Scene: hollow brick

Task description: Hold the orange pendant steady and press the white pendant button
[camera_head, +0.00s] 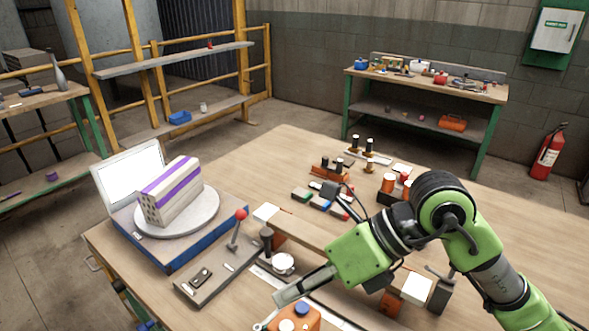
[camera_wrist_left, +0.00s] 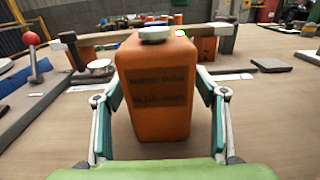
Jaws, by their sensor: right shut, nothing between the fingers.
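The orange pendant (camera_head: 311,322) stands at the bottom edge of the head view, partly cut off. In the left wrist view the pendant (camera_wrist_left: 158,95) is upright, with blurred dark lettering on its face. A pale round button (camera_wrist_left: 155,34) is on its top; the head view shows a white button (camera_head: 302,309) there. My left gripper (camera_wrist_left: 158,85) has one finger on each side of the pendant, with the tips seeming to touch its sides. My right gripper (camera_head: 282,296) is shut and empty, its tip just up and left of the pendant.
A control panel with a red-knobbed lever (camera_head: 240,215) lies left of the pendant. Beyond it, a hollow brick (camera_head: 170,190) with a purple stripe rests on a round turntable (camera_head: 205,212). Small parts and orange blocks (camera_head: 389,182) crowd the table's middle right.

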